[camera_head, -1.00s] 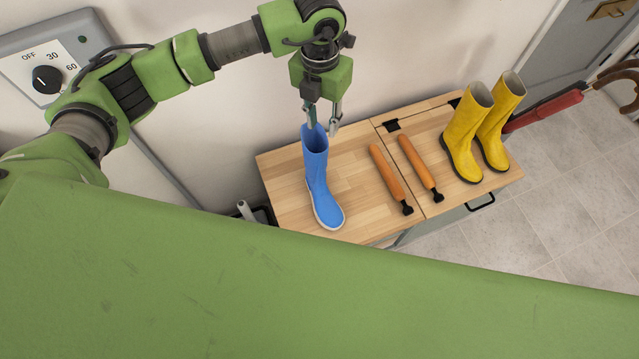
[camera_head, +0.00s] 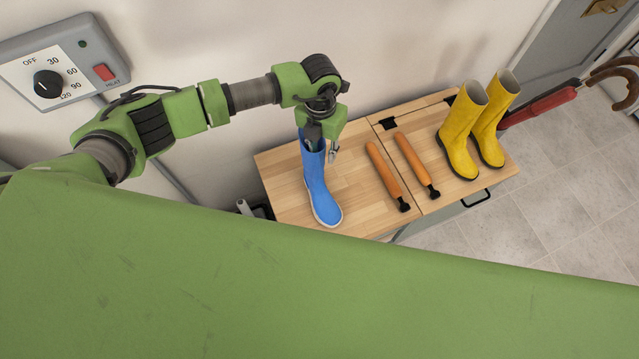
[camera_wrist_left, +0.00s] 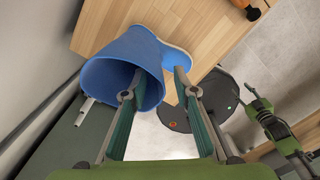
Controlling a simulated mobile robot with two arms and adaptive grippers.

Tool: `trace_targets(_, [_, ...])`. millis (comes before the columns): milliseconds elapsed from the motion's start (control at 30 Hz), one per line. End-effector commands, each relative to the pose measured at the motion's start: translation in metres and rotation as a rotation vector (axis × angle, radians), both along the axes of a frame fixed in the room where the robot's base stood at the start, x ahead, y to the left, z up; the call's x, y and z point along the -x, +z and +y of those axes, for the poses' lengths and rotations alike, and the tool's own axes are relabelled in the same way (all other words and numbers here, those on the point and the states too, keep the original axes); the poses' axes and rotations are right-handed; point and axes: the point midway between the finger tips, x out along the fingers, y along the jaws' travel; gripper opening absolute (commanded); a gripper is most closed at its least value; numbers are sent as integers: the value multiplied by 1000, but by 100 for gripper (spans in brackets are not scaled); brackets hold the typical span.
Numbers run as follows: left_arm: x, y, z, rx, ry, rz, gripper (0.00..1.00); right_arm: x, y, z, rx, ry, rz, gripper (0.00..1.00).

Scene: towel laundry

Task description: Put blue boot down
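The blue boot (camera_head: 321,190) stands upright on the left part of the wooden top (camera_head: 285,190), with its toe toward the front edge. Its open top also shows in the left wrist view (camera_wrist_left: 120,62). My left gripper (camera_head: 323,152) is at the top of the boot. In the wrist view its fingers (camera_wrist_left: 157,93) are spread, one inside the boot's opening and the other outside, with the boot's wall between them. A gap shows between the fingers and the wall.
Two orange-brown handles (camera_head: 384,172) (camera_head: 412,160) lie right of the boot. Yellow boots (camera_head: 461,135) stand at the right end. A red umbrella (camera_head: 540,106) is beyond them. A wall closes off the back, with a dial box (camera_head: 60,65) at left.

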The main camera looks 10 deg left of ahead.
Motion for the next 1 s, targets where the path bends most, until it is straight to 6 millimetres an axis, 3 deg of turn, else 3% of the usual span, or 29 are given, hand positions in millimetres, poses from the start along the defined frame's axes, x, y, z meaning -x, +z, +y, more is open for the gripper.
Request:
trace_targets(100, [0, 0, 0, 0, 0, 0, 27, 0, 0, 0, 0, 0, 0, 40])
trace_targets(200, [0, 0, 0, 0, 0, 0, 4, 0, 0, 0, 0, 0, 0, 40])
trace_targets(233, [0, 0, 0, 0, 0, 0, 0, 0, 0, 0, 0, 0, 0, 40])
trace_targets(667, [-1, 3, 0, 2, 0, -2, 0, 0, 1, 0, 0, 0, 0, 40])
trace_targets(1000, [-1, 33, 0, 2, -1, -3, 0, 0, 22, 0, -1, 0, 0, 40])
